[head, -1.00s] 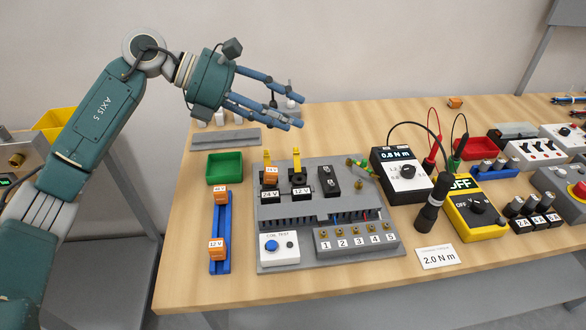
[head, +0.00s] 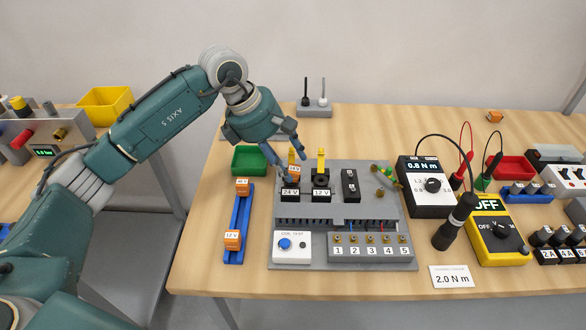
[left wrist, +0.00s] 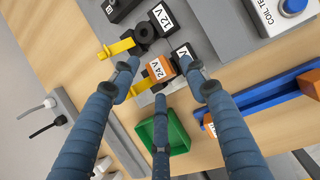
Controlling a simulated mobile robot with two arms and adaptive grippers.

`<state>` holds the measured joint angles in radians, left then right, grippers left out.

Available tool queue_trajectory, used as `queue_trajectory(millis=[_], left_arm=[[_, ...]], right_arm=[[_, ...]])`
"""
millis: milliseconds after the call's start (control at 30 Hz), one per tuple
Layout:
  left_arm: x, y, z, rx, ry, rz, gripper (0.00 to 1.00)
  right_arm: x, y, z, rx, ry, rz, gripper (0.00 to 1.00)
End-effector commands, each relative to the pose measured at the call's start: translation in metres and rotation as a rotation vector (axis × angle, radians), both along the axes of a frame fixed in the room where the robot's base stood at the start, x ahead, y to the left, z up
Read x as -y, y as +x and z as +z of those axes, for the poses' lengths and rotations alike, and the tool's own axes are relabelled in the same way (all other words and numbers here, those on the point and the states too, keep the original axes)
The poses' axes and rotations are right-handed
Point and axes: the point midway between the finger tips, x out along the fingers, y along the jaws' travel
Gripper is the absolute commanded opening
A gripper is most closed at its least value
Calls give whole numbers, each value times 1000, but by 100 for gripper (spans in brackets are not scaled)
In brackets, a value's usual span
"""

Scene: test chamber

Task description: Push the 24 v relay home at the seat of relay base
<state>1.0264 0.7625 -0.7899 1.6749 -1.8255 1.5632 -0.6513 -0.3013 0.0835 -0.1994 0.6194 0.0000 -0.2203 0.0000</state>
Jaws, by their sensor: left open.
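The orange 24 V relay (head: 294,171) sits in the black relay base labelled 24 V (head: 290,193), with a yellow lever (head: 291,155) behind it. I cannot tell how deep it sits. In the left wrist view the relay (left wrist: 158,70) shows between my fingertips, beside the base's 24 V label and yellow lever (left wrist: 138,86). My left gripper (head: 284,160) is open, pointing down just above and around the relay; I cannot tell whether it touches. The neighbouring 12 V base (head: 320,194) has no orange relay and its yellow lever (head: 320,158) stands up. My right gripper is not in view.
A green bin (head: 249,160) and a blue rail (head: 238,215) with two orange relays stand left of the grey panel (head: 340,210). A coil test box (head: 291,247) and numbered terminals (head: 370,252) are in front. Meters (head: 430,190) stand on the right.

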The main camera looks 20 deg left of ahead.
Motion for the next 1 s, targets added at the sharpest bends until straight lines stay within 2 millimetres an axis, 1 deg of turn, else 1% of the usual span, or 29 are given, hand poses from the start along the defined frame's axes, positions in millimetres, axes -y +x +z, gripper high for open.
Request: queue_trajectory(millis=[33,167,400,433,567,600,633,667,700,833,1000], left_arm=[[3,1,-5,-5,-1,-1,45],[7,4,-17,-2,0,-2,45],[7,5,-20,0,0,0,45],[7,5,-20,0,0,0,43],[7,5,-20,0,0,0,17],[7,5,-20,-1,0,0,9],[7,5,-20,-1,0,0,6],[7,5,-20,-1,0,0,6],[8,5,-20,-2,-1,-1,2],[8,4,-20,-3,-2,-2,2],[8,4,-17,-4,-2,-3,2]], right_arm=[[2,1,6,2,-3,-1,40],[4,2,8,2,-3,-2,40],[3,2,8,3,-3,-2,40],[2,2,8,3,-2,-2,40],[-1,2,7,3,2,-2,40],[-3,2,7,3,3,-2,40],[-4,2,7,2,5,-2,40],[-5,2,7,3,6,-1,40],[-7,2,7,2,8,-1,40],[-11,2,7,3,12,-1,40],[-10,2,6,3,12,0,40]])
